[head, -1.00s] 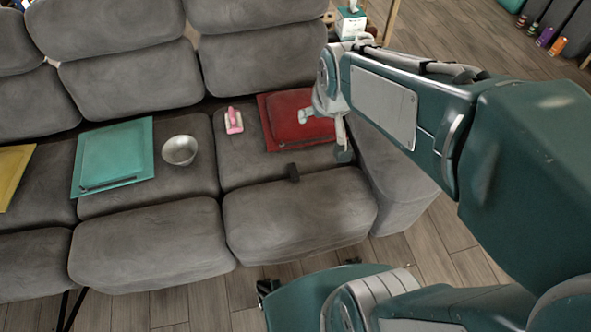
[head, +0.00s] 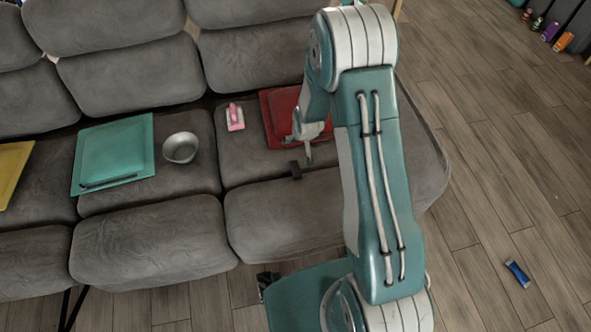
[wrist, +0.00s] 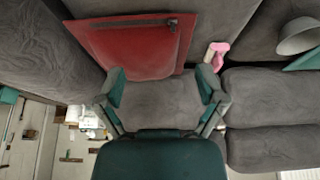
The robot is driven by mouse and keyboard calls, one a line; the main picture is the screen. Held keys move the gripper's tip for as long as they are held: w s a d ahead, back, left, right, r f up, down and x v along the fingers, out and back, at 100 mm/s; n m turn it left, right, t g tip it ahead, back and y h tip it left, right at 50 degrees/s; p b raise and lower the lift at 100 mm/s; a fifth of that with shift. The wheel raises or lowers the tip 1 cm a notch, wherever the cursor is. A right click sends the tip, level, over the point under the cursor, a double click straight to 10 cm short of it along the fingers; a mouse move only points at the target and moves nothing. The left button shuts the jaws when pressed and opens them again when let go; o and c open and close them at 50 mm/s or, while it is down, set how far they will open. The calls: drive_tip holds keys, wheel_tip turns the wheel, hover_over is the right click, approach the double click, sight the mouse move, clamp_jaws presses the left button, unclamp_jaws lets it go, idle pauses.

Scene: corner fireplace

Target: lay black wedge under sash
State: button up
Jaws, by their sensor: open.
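A dark blob at the bar's right end may be the wedge. I cannot tell which thing is the sash.
A pink-handled brush (head: 235,118) lies left of the red panel. Further left are a metal bowl (head: 180,147), a teal panel (head: 112,150) with a dark bar, and a yellow panel (head: 12,168).

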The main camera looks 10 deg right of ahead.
approach(297, 173)
drive_tip(key=x, duration=0.5)
drive_tip(key=shift+w+d, duration=0.25)
drive_tip(key=shift+w, duration=0.2)
drive_tip(key=shift+s+a+f+x, duration=0.1)
drive_tip(key=shift+s+x, duration=0.05)
drive_tip(key=shift+x, duration=0.7)
drive_tip(key=shift+s+a+f+x, duration=0.1)
drive_tip(key=shift+s+x, duration=0.05)
drive_tip(key=shift+x, duration=0.7)
drive_tip(key=shift+s+x, duration=0.15)
drive_tip(key=shift+x, duration=0.7)
clamp_jaws()
